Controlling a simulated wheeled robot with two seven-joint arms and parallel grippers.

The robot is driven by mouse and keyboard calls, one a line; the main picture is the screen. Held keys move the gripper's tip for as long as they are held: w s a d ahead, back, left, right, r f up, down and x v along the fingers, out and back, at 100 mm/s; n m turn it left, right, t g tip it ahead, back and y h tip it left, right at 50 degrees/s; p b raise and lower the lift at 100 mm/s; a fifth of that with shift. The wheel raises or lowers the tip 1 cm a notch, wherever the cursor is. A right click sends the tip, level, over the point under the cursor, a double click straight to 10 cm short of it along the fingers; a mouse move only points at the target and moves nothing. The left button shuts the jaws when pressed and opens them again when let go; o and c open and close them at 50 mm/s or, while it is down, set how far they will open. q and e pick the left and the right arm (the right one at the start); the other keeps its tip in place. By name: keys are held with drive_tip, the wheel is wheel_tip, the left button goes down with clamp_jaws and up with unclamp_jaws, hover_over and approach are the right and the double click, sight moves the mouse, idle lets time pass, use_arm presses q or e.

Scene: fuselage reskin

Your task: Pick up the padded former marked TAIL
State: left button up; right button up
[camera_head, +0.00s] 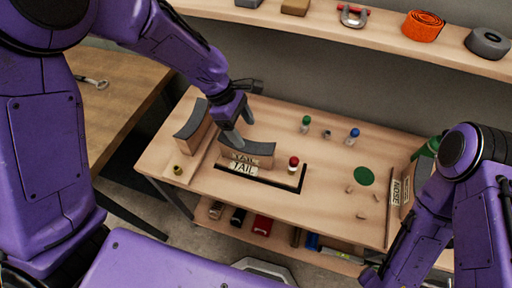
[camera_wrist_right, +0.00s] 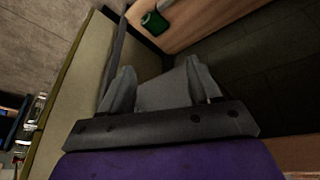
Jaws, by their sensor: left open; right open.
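The padded former marked TAIL (camera_head: 262,161) is a wooden block with a dark grey, curved pad on top. It sits on the bench in the head view, beside a dark L-shaped outline, with a second TAIL label (camera_head: 244,169) just in front of it. My left gripper (camera_head: 240,130) is open, pointing down at the former's pad near its left half; I cannot tell whether the fingers touch it. My right gripper (camera_wrist_right: 160,82) is open in the right wrist view, with nothing clearly between its fingers. In the head view its fingers are hidden.
Another padded block (camera_head: 192,133) stands at the bench's left end, near a small brass piece (camera_head: 178,170). A red-capped bottle (camera_head: 293,164) stands right of the former. A NOSE label (camera_head: 395,191) is at the right end. A shelf (camera_head: 350,32) with an orange roll (camera_head: 422,25) runs behind.

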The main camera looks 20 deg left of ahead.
sight(253, 147)
use_arm(q)
drive_tip(key=x, duration=0.9)
drive_tip(key=shift+s+f, duration=0.15)
drive_tip(key=shift+s, duration=0.2)
drive_tip(key=shift+d+f, duration=0.2)
clamp_jaws()
